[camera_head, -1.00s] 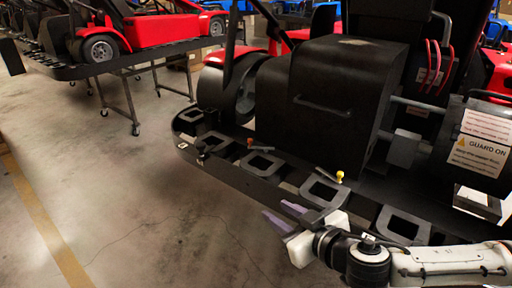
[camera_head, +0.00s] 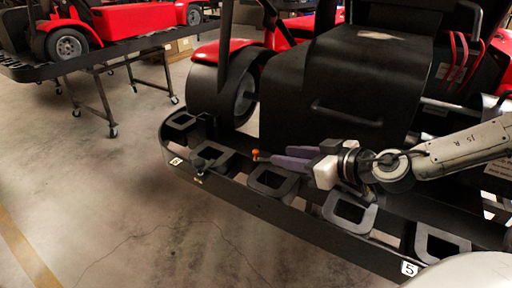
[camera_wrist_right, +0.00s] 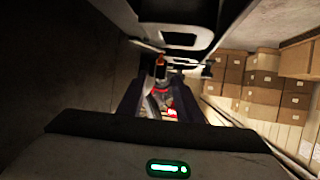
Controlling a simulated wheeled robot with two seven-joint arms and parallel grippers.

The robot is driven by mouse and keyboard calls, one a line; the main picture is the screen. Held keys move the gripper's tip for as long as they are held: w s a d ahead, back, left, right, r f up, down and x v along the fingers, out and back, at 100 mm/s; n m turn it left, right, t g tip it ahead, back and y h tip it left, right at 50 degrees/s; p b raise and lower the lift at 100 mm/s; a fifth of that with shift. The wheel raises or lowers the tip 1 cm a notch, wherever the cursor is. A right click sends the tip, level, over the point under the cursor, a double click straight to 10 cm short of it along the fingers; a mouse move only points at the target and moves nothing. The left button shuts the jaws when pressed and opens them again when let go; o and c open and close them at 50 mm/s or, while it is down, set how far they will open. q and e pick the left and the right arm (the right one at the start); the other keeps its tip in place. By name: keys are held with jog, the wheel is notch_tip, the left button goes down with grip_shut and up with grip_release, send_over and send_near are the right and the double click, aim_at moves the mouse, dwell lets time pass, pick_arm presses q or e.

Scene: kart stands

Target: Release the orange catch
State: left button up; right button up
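The orange catch (camera_head: 255,154) is a small knob on the black bumper rail of the near kart. It shows just left of the fingertips of my right gripper (camera_head: 280,156) in the head view. In the right wrist view the orange catch (camera_wrist_right: 160,66) stands upright just beyond and between the two fingers of my right gripper (camera_wrist_right: 160,82). The fingers are spread with a gap between them and nothing is gripped. Whether a finger touches the catch cannot be told. My left gripper is not in view.
The kart's black bumper rail (camera_head: 232,196) has several square frames along it. A black knob (camera_head: 198,163) sits left of the catch. The black kart body (camera_head: 335,90) rises close behind the gripper. Another red kart stands on a wheeled stand (camera_head: 98,100). The concrete floor (camera_head: 130,200) is clear.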

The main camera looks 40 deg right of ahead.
aim_at(258, 152)
jog(key=shift+w+a+f, duration=0.1)
jog(key=shift+w+f, duration=0.3)
jog(key=shift+w, duration=0.05)
jog(key=b+x, duration=0.1)
jog(key=x, duration=0.2)
jog(key=shift+w+r, duration=0.1)
jog(key=shift+w, duration=0.25)
jog(key=shift+p+x, duration=0.5)
jog(key=shift+x, duration=0.5)
jog(key=shift+w, duration=0.4)
jog(key=shift+w+f+p, duration=0.2)
jog(key=shift+w+p, duration=0.1)
jog(key=shift+w+a+f, duration=0.15)
jog(key=shift+w+f, duration=0.1)
jog(key=shift+w, duration=0.05)
jog(key=shift+w+f, duration=0.1)
jog(key=c, duration=0.8)
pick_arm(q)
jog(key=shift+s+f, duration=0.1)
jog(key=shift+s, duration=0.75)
pick_arm(e)
grip_shut()
